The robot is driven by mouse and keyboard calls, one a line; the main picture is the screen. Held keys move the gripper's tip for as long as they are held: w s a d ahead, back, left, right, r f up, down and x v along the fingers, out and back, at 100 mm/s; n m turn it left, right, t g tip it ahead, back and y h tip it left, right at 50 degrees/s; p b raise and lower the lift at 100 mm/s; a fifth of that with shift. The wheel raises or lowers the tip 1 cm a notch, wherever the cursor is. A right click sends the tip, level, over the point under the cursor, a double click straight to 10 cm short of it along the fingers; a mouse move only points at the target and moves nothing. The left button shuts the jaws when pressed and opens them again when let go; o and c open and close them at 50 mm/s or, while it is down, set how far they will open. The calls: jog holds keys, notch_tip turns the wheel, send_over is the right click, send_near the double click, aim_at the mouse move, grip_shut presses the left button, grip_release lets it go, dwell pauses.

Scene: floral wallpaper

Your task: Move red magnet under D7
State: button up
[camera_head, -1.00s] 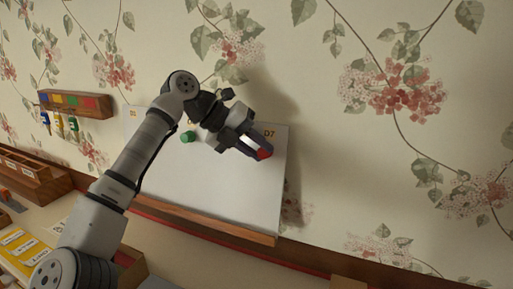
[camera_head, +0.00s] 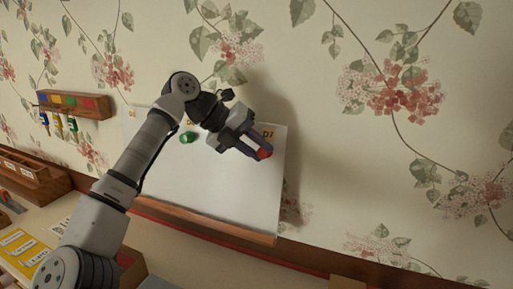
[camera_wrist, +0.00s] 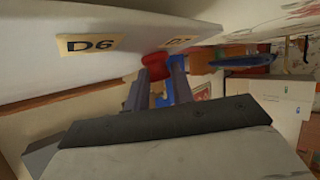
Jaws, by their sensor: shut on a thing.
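My gripper (camera_head: 260,149) is shut on a red magnet (camera_head: 264,154), which sits at its fingertips in front of the right part of a white board (camera_head: 220,195). In the head view the magnet is just below the D7 label (camera_head: 268,133). In the wrist view the red magnet (camera_wrist: 156,66) is at the finger ends, beside the partly hidden D7 label (camera_wrist: 177,41); the D6 label (camera_wrist: 90,45) is to the left. I cannot tell whether the magnet touches the board. A green magnet (camera_head: 188,137) is on the board, left of my gripper.
The board has a wooden ledge (camera_head: 215,226) along its bottom. A wooden rack (camera_head: 75,103) with coloured squares and hanging items is on the wall at left. Wooden trays (camera_head: 30,178) and yellow cards (camera_head: 20,247) are at lower left. The wall right of the board is clear.

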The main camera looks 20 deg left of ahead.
dwell(0.3)
jog(key=o, duration=1.6)
jog(key=shift+p+v, duration=1.55)
jog(key=shift+v, duration=1.95)
